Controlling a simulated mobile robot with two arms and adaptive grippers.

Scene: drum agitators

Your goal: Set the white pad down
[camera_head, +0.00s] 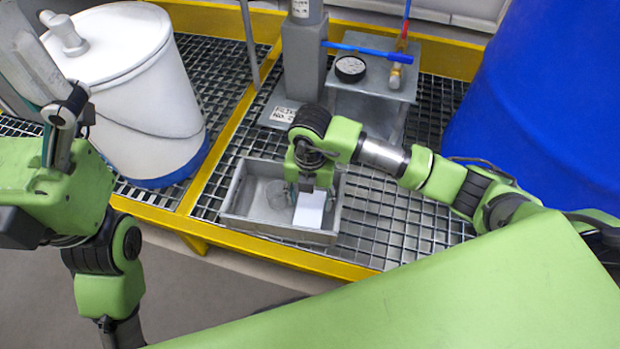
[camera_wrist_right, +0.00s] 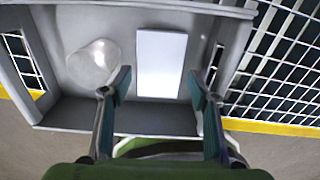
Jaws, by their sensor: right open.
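The white pad (camera_head: 309,210) is a flat white rectangle inside a grey metal tray (camera_head: 240,222). It also shows in the right wrist view (camera_wrist_right: 161,64), lying on the tray floor beside a clear round dish. My right gripper (camera_head: 306,186) is over the tray at the pad. In the right wrist view its two fingers (camera_wrist_right: 158,88) are spread wide, one on each side of the pad's near end, with gaps between them and the pad.
The clear dish (camera_wrist_right: 93,63) lies left of the pad in the tray. A white drum (camera_head: 130,95) stands at the left and a large blue drum (camera_head: 550,110) at the right. A grey stand with a black gauge (camera_head: 350,69) is behind the tray. A yellow edge (camera_head: 300,262) runs in front.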

